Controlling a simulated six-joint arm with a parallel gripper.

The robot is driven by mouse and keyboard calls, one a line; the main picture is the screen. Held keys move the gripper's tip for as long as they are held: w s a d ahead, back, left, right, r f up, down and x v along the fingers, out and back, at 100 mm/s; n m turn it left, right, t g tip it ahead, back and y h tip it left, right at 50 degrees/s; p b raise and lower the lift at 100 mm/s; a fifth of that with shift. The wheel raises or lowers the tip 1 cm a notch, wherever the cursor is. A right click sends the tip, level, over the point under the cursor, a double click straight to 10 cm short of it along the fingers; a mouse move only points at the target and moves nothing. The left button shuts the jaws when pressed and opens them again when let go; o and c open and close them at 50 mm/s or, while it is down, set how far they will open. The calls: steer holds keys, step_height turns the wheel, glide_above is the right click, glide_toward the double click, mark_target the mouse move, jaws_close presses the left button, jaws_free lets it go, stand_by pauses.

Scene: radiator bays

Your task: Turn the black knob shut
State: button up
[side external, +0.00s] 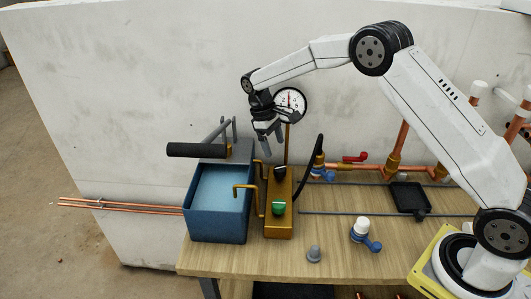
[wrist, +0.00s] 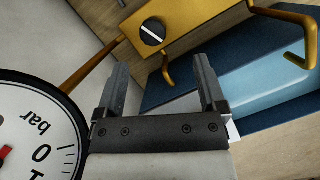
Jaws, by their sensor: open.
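The black knob (side external: 280,172) sits on top of the brass manifold block (side external: 271,226), behind a green knob (side external: 278,208). In the wrist view the black knob (wrist: 153,31) shows a white line across its face, and the green knob is out of view. My gripper (side external: 268,143) is open and empty, above the block's rear end and a little left of the black knob. In the wrist view its two fingers (wrist: 162,72) are spread apart, with the black knob beyond them and between their tips. Nothing touches the knob.
A pressure gauge (side external: 291,104) on a brass stem stands close beside my gripper and fills the wrist view's left. A blue water tank (side external: 217,226) with a black-handled lever (side external: 197,150) stands left of the block. A black hose (side external: 310,166) rises at its right.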

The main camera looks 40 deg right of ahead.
steer(key=s+a+r+m+t+y, duration=0.1)
steer(key=s+m+t, duration=0.15)
steer(key=s, duration=0.95)
steer(key=s+r+m+t, duration=0.1)
steer(key=s+r+t, duration=0.15)
steer(key=s, duration=0.95)
steer(key=n+g+h, duration=0.2)
steer(key=n+g, duration=0.3)
steer(key=n, duration=0.2)
glide_toward(279, 167)
steer(key=s, duration=0.2)
steer(key=shift+w+d+f+n+g, duration=0.15)
steer(key=shift+w+f+n+g, duration=0.2)
steer(key=shift+w+f, duration=0.55)
steer(key=shift+x, duration=3.9)
